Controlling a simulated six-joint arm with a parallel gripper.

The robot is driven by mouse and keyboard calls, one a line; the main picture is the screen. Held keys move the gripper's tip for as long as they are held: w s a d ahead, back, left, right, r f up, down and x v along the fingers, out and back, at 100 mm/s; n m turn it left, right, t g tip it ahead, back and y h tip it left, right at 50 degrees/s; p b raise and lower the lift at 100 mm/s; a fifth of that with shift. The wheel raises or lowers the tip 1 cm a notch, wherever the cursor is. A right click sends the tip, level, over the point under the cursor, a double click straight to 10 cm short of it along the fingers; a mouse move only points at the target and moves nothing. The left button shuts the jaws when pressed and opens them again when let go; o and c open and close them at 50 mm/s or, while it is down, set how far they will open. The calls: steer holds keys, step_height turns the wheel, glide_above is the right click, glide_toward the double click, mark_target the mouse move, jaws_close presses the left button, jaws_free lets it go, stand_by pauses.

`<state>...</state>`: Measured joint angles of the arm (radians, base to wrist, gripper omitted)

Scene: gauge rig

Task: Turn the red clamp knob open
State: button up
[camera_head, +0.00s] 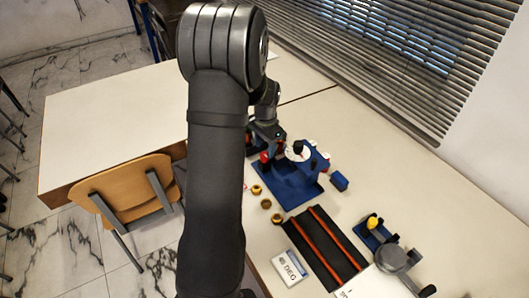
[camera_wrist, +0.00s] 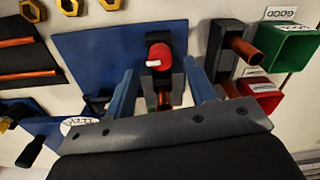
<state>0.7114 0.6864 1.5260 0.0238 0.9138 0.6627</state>
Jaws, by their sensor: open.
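The red clamp knob (camera_wrist: 159,57) with a white mark sits at the upper middle of the wrist view. It is on a dark grey clamp (camera_wrist: 178,82) above a blue base plate (camera_wrist: 95,52). A short copper-coloured piece (camera_wrist: 164,99) shows below the knob. My gripper (camera_wrist: 160,72) is open, with one blue finger left and one right of the knob and clamp. I cannot tell whether either finger touches it. In the head view, the blue rig (camera_head: 292,190) stands on the table beyond my arm, which partly hides the gripper and the clamp.
In the wrist view, a green bin (camera_wrist: 292,48) and a red bin (camera_wrist: 264,94) lie right of a dark block with a copper rod (camera_wrist: 245,50). Several brass nuts (camera_head: 266,203) and a black tray with orange-brown rods (camera_head: 347,266) lie near the rig. A "45 DEG" block (camera_head: 289,268) is nearby.

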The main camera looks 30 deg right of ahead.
mark_target(264, 154)
steer(key=shift+f, duration=1.65)
steer(key=c, duration=1)
steer(key=shift+o, duration=0.2)
